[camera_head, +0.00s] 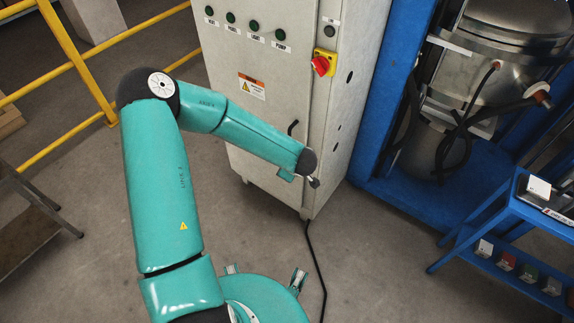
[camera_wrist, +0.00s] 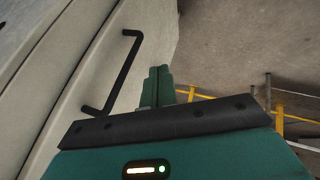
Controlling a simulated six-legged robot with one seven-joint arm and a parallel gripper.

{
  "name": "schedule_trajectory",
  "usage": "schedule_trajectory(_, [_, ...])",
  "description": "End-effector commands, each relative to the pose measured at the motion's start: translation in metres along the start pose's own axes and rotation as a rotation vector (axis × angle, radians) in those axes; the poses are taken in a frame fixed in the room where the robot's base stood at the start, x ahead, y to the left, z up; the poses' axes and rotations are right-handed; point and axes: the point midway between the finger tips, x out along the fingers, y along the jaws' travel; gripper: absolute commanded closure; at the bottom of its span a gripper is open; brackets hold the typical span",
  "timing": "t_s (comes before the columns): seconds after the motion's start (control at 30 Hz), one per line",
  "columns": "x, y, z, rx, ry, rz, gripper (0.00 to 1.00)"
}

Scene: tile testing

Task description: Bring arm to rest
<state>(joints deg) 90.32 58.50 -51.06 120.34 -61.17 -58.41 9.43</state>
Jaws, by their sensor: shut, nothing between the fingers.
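My teal arm reaches up and bends over to the right in the head view. Its end, my gripper (camera_head: 314,183), is small there, in front of the lower part of the grey control cabinet (camera_head: 268,105). In the wrist view my gripper (camera_wrist: 158,82) has its green fingers together, with nothing seen between them. The cabinet's black bar handle (camera_wrist: 124,72) is to the left of the fingers and apart from them. The handle also shows in the head view, above my gripper.
A blue frame with a metal vessel (camera_head: 510,25) and a blue cart (camera_head: 490,220) stand right. Yellow railing (camera_head: 75,55) is left. Open floor (camera_head: 385,275) is front right, with a black cable (camera_head: 318,265).

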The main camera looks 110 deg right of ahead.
Motion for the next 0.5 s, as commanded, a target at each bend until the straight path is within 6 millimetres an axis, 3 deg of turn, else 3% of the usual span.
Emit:
schedule_trajectory(0.2, [-0.021, -0.001, -0.001, -0.002, 0.001, -0.001, 1.00])
schedule_trajectory(0.5, [-0.024, -0.002, 0.001, -0.002, 0.001, -0.001, 1.00])
